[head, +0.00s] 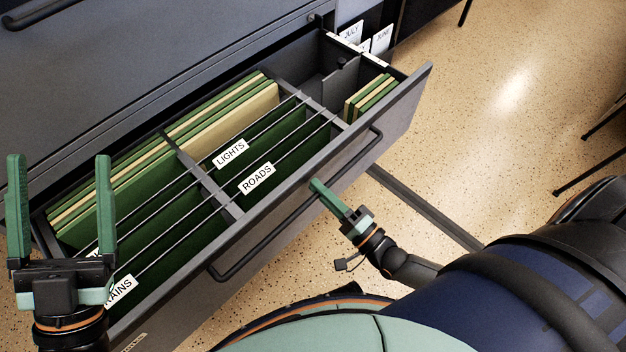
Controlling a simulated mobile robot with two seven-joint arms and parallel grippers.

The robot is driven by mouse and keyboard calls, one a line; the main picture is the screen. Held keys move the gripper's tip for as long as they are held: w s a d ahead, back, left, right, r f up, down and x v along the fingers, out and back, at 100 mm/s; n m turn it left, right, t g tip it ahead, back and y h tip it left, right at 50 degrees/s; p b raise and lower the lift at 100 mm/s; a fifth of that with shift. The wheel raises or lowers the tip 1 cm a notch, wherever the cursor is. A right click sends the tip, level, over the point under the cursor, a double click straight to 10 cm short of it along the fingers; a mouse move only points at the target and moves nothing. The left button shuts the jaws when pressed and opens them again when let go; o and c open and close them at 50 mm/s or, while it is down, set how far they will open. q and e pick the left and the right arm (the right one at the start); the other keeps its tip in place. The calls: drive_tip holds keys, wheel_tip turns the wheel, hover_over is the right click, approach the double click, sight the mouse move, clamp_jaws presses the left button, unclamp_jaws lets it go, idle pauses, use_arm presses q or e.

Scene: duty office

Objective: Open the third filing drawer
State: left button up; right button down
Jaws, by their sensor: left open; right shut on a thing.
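One filing drawer (411,92) of the dark grey cabinet stands pulled out, with green and tan folders inside and labels reading LIGHTS and ROADS. Its black bar handle (243,262) runs along the front. My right gripper (318,186) is at the handle's bar, right of its middle, and is shut on it; the fingertips are partly hidden. My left gripper (60,175) is open and empty, fingers pointing up, at the drawer's left end. I cannot tell from this view which drawer in the stack this is.
The cabinet body (130,70) fills the upper left, with another handle (38,12) at its top corner. Cards marked JULY and JUNE (381,39) stand behind the drawer's far end. Speckled floor (480,120) is clear at the right; dark furniture legs (588,165) stand at the right edge.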

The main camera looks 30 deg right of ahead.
use_arm(q)
drive_tip(key=shift+w+f+n+y, duration=0.4)
drive_tip(key=shift+f+n+y, duration=0.15)
drive_tip(key=shift+f, duration=0.2)
use_arm(e)
drive_tip(key=shift+v, duration=0.8)
drive_tip(key=shift+r, duration=0.1)
drive_tip(key=c, duration=1.1)
unclamp_jaws()
use_arm(q)
drive_tip(key=shift+s, duration=0.15)
use_arm(e)
drive_tip(key=shift+s, duration=0.1)
